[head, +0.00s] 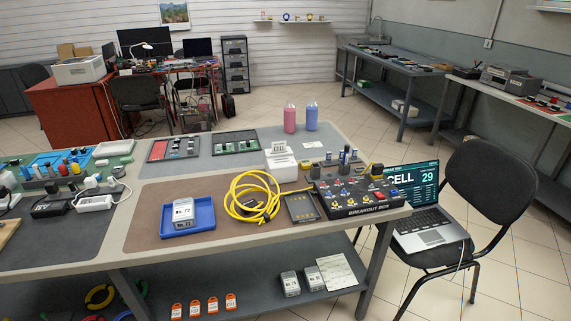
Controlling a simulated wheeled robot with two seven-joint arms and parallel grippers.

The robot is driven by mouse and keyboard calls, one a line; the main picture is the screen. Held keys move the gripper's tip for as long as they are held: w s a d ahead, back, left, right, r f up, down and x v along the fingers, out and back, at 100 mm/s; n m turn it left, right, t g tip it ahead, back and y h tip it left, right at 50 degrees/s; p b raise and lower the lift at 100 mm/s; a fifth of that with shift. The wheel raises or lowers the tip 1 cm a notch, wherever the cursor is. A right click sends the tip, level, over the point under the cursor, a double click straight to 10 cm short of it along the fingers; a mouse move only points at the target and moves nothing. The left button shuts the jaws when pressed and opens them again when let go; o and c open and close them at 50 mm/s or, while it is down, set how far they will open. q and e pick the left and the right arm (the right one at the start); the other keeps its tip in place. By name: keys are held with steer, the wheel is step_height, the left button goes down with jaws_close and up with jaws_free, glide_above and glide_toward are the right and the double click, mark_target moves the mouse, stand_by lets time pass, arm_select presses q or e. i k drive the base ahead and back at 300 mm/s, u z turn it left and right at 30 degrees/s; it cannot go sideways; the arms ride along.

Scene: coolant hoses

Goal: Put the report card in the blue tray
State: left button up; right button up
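The blue tray (206,218) lies on the brown mat near the front edge of the table. A grey-white block with a printed label (183,214) sits in it. I cannot tell for sure which thing is the report card. A white box (281,165) behind the yellow cable has a printed white card (278,147) standing up at its top. A small flat white slip (312,144) lies on the grey mat to its right. Neither of my grippers shows in the head view.
A coiled yellow cable (240,208), a dark flat panel (300,208) and a black breakout box (358,198) lie right of the tray. Pink (290,120) and blue (311,119) bottles stand behind. A chair with a laptop (428,228) stands at the table's right end.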

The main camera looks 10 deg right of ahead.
mark_target(201, 215)
steer(key=z, duration=0.55)
steer(key=i, duration=1.1)
steer(key=u, duration=0.65)
